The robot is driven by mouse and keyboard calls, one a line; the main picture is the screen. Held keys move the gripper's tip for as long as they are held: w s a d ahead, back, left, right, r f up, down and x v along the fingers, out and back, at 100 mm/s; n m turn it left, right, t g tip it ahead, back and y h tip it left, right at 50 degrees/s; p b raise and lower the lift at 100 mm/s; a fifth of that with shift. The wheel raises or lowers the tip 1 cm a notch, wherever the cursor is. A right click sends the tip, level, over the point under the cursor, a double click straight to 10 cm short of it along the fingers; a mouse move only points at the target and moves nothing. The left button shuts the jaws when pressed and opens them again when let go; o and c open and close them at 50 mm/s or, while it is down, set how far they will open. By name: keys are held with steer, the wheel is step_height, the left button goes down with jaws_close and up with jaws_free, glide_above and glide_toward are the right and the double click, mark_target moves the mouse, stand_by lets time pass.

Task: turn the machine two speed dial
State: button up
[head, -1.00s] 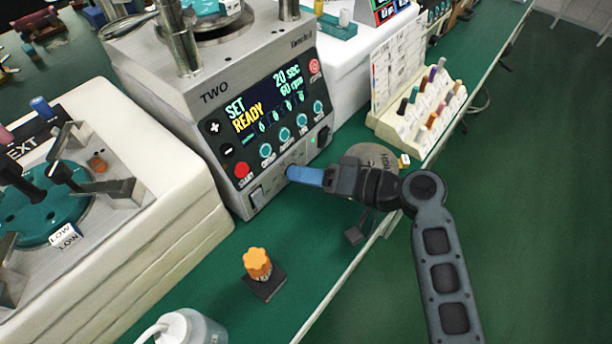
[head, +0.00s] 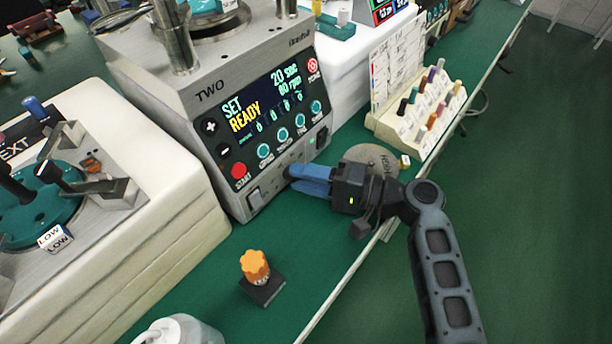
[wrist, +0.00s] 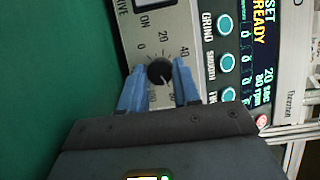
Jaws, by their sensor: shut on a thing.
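Machine two (head: 228,75) is a grey box with a lit panel showing SET READY, 20 sec and 80 rpm. Its speed dial (wrist: 158,72) is a small black knob with a white pointer line and a numbered scale around it. In the wrist view the pointer is towards the lower right, near the 80 mark. My gripper (head: 291,180) is at the low front of the machine, its blue fingers on both sides of the dial. The wrist view shows my gripper (wrist: 160,78) shut on the dial. In the head view the fingers mostly hide the dial.
A round grey plate (head: 371,158) lies behind my gripper. An orange knob on a dark base (head: 255,266) stands on the green bench in front. A rack of coloured sticks (head: 425,110) is right.

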steer(key=shift+f, duration=0.1)
steer(key=o, duration=1)
steer(key=shift+o, duration=0.2)
steer(key=v, duration=0.8)
steer(key=shift+b, duration=0.4)
